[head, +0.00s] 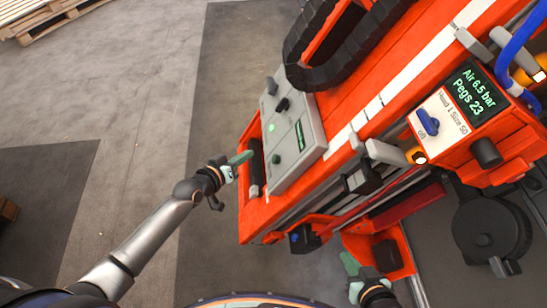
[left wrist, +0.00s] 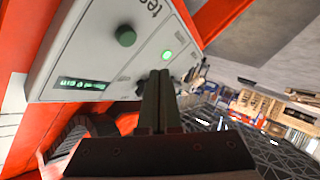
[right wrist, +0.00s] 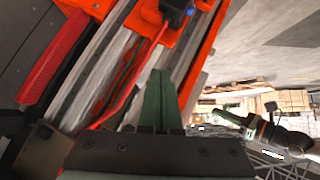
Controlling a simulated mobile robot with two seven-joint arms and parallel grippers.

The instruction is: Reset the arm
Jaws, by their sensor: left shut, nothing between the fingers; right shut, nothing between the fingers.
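The orange machine (head: 430,75) fills the right of the head view. A grey control box (head: 307,150) on its near side has dark knobs, a small lit display (head: 300,135) and a green light. In the left wrist view the box (left wrist: 85,45) shows a green knob (left wrist: 124,35) and a lit green button (left wrist: 168,55). My left gripper (head: 250,155) is shut and empty, just left of the box beside a black handle (head: 256,168). My right gripper (head: 346,258) is shut and empty, low beside the machine's lower orange bracket (head: 405,252). I cannot tell which part the arm is.
A second panel (head: 430,107) has a display (head: 475,95) reading "Air 6.5 bar, Pegs 23" and a blue switch (head: 428,122) near "Off". A black cable chain (head: 305,55) and blue hose (head: 508,50) run above. Pallets (head: 35,15) lie far left.

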